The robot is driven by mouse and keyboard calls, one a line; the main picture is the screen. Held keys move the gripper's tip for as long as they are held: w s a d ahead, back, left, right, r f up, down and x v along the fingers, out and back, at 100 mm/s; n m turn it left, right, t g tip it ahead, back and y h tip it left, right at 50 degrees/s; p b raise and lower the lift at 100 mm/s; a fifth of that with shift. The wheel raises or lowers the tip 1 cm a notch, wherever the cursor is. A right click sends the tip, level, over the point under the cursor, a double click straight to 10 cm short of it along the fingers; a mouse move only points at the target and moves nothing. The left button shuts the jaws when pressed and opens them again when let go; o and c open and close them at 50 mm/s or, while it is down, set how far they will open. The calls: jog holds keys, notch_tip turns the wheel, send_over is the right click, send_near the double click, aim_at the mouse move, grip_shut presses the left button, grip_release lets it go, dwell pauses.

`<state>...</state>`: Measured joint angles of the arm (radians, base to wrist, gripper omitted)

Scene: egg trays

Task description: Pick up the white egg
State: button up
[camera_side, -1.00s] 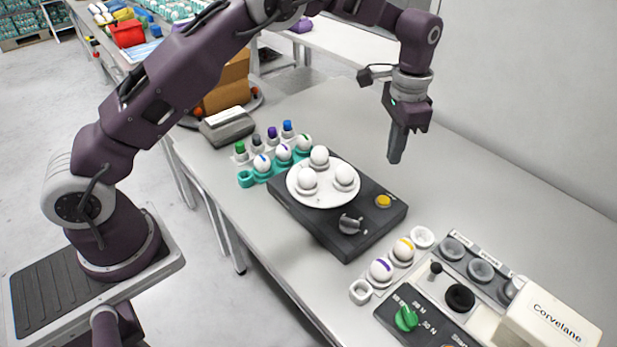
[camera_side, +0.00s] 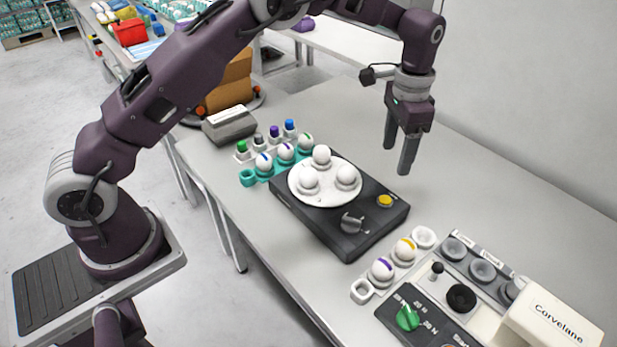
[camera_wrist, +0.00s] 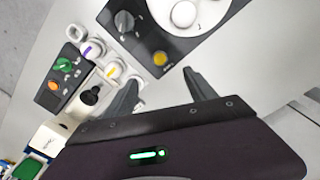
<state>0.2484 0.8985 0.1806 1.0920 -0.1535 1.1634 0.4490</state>
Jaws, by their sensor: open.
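Three plain white eggs sit on a round white plate (camera_side: 318,200) on a dark box (camera_side: 347,243). One egg is at the back (camera_side: 321,154), one at the left (camera_side: 308,179) and one at the right (camera_side: 347,176). My gripper (camera_side: 396,160) hangs open and empty above the table, to the right of the plate and apart from it. In the wrist view, the two fingers (camera_wrist: 162,85) are spread, and one white egg (camera_wrist: 184,14) shows at the top edge; the rest of the plate is cut off.
A teal tray (camera_side: 248,178) holds several colour-striped eggs behind the plate. A white tray (camera_side: 362,291) holds eggs with purple and yellow stripes at the front. A control panel and a white Corvelane box (camera_side: 550,318) stand front right. The right of the table is clear.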

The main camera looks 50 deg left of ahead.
jog(key=s+a+f+n, duration=0.1)
jog(key=s+a+n, duration=0.3)
jog(key=a+n, duration=0.45)
jog(key=n+t, duration=0.1)
jog(key=n, duration=1.4)
send_over(308, 170)
jog(key=s, duration=0.1)
jog(key=shift+s+d+f, duration=0.1)
jog(key=shift+d+f, duration=0.2)
jog(key=shift+f, duration=0.4)
jog(key=shift+s+a+f, duration=0.15)
jog(key=shift+s+f, duration=0.05)
jog(key=shift+f, duration=0.15)
jog(key=f, duration=0.2)
jog(key=w+f, duration=0.1)
jog(key=f, duration=0.3)
jog(key=shift+w+a+f, duration=0.2)
jog(key=shift+w, duration=0.1)
jog(key=c, duration=0.9)
